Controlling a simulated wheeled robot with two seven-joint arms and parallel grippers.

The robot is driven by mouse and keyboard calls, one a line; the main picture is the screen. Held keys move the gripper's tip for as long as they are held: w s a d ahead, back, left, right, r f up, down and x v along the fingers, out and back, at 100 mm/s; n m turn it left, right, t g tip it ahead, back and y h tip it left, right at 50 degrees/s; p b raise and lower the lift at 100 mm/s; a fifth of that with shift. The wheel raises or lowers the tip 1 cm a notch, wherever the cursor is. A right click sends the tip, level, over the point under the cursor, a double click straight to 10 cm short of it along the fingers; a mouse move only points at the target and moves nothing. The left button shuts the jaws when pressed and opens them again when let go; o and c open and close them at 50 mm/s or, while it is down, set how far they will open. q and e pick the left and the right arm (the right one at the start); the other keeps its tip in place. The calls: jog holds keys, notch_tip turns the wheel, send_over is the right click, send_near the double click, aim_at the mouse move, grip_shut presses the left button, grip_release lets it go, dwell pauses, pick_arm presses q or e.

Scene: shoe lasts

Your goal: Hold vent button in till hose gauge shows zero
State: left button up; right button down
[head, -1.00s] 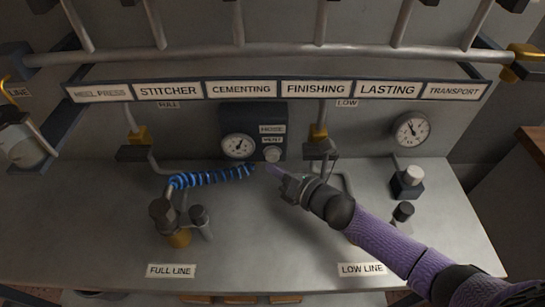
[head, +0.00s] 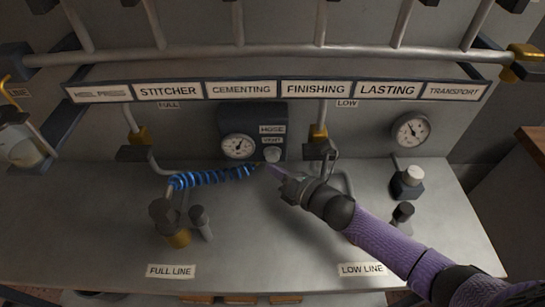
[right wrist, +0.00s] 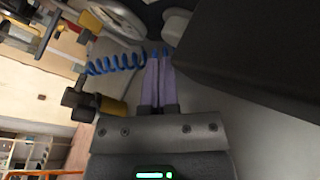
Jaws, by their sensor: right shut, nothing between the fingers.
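The vent button (head: 272,155) is a pale round knob under the HOSE and VENT labels on a dark box. The hose gauge (head: 238,146) is a white dial left of it; its needle appears off to the upper right, but the numbers are too small to read. A coiled blue hose (head: 212,177) runs below the gauge and also shows in the right wrist view (right wrist: 115,63). My right gripper (head: 265,168) is shut and empty, its purple fingertips just below and left of the button. They also show in the right wrist view (right wrist: 158,58). I cannot tell whether they touch the button. My left gripper is out of view.
A second gauge (head: 411,130) is on the right wall above a pale-topped knob (head: 412,174). Dark and brass valve fittings (head: 174,228) stand left on the bench. Pipework and a sign rail (head: 280,90) cross above. The bench front (head: 270,250) is mostly clear.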

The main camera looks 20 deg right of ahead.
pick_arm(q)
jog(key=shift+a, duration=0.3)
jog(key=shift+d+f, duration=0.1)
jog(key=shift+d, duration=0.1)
pick_arm(e)
jog(key=shift+w, duration=0.1)
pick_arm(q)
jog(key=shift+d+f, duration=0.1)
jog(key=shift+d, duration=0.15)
pick_arm(e)
jog(key=shift+w+d, duration=0.1)
jog(key=shift+w, duration=0.2)
pick_arm(q)
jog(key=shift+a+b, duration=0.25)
jog(key=shift+b, duration=0.05)
pick_arm(e)
jog(key=shift+w, duration=0.15)
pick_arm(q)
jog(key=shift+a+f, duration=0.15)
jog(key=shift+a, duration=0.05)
pick_arm(e)
jog(key=shift+w+d, duration=0.1)
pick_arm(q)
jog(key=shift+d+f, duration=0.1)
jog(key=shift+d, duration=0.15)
pick_arm(e)
jog(key=shift+w+d, duration=0.1)
jog(key=shift+w, duration=0.15)
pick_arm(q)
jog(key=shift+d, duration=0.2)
